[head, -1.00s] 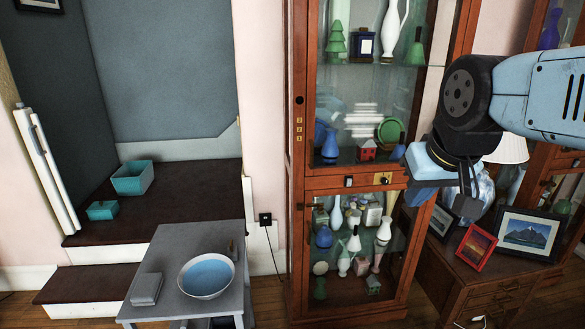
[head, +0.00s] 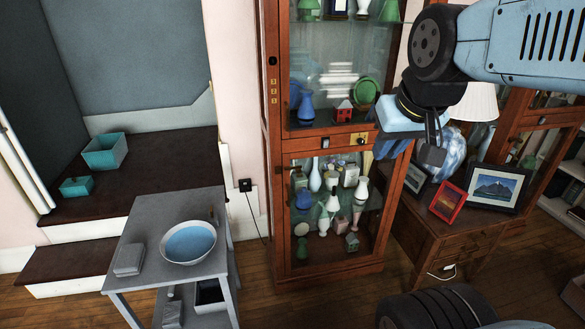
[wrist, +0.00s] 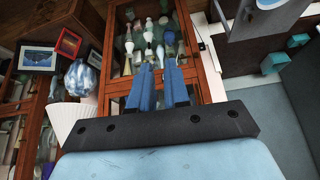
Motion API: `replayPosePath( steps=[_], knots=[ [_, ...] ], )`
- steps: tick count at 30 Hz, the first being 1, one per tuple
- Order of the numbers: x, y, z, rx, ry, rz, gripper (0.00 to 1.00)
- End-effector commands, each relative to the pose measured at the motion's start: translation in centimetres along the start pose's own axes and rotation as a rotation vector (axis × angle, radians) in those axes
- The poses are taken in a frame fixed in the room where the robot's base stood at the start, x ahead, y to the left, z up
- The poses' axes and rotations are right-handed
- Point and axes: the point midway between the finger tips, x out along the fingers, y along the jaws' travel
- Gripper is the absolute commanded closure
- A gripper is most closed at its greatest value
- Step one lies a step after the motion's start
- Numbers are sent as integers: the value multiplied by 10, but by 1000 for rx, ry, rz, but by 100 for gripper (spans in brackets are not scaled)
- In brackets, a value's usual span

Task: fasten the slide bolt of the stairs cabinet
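The stairs cabinet is probably the tall red-brown cabinet (head: 272,160) with glass doors, standing right of the stairs. On the rail between its upper and lower glass sits a small brass-coloured plate (head: 362,141), which looks like the slide bolt. Its position, slid or not, is too small to tell. A small dark fitting (head: 325,143) is left of it on the same rail. My gripper (head: 384,146) is just right of the plate in the head view, empty. In the wrist view my gripper (wrist: 159,68) shows two blue fingers apart, pointing toward the cabinet front.
A grey side table (head: 150,225) with a blue-lined bowl (head: 188,243) stands front left. Dark steps (head: 150,170) with teal boxes (head: 104,152) are behind it. A low wooden chest (head: 455,235) with picture frames is right of the cabinet. Bare floor lies in front.

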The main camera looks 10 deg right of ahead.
Motion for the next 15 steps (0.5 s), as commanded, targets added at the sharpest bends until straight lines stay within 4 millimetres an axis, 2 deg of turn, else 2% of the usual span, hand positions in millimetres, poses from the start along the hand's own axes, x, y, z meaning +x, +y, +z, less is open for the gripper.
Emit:
replayPosePath(
  steps=[1, 10, 15],
  knots=[
    [6, 0, -6, 1, 4, -2, 79],
    [67, -6, -71, 15, 122, -19, 51],
    [106, -11, -105, 27, 197, -29, 51]
  ],
)
